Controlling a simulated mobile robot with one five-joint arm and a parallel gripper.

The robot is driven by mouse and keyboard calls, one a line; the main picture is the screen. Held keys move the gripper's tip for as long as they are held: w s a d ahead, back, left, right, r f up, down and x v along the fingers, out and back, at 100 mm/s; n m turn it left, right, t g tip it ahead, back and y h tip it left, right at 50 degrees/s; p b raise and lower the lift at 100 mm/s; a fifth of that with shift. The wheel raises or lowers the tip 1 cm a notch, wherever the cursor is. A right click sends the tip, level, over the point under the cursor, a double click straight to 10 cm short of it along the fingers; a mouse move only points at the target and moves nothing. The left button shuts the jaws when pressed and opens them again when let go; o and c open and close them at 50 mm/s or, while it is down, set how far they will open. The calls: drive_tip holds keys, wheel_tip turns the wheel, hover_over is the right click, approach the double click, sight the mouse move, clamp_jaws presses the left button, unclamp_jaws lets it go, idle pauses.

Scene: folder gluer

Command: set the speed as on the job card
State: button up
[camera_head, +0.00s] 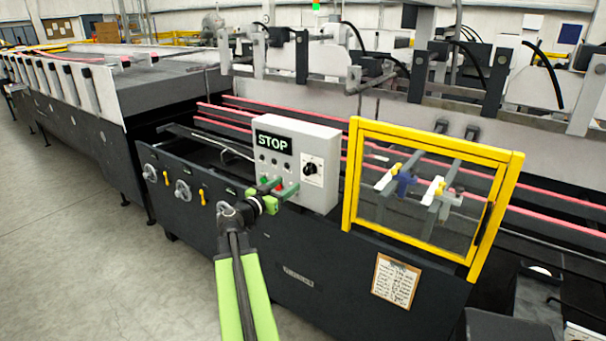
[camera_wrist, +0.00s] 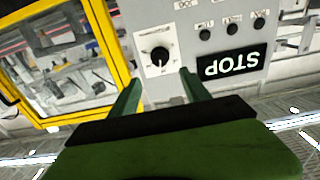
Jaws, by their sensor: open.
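A grey control box (camera_head: 325,138) stands on the machine's front side. It carries a black speed dial knob (camera_head: 310,169) on a white scale plate and a display (camera_head: 273,142) reading STOP. The knob (camera_wrist: 160,57) also shows, upside down, in the wrist view; its setting is too small to read. The job card (camera_head: 396,280) is on the machine's front panel at lower right; its writing is not legible. My gripper (camera_head: 278,187) is open and empty in front of the box's lower part. In the wrist view its two green fingers (camera_wrist: 158,84) stand apart, short of the knob.
Several small dark buttons (camera_wrist: 232,30) sit beside the knob, under the display in the head view. A yellow-framed guard (camera_head: 437,140) stands to the right of the box. Handwheels (camera_head: 183,190) and yellow handles line the front panel at left. The floor (camera_head: 70,240) at left is clear.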

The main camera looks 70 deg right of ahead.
sight(306, 171)
drive_tip(key=x, duration=1.1)
clamp_jaws()
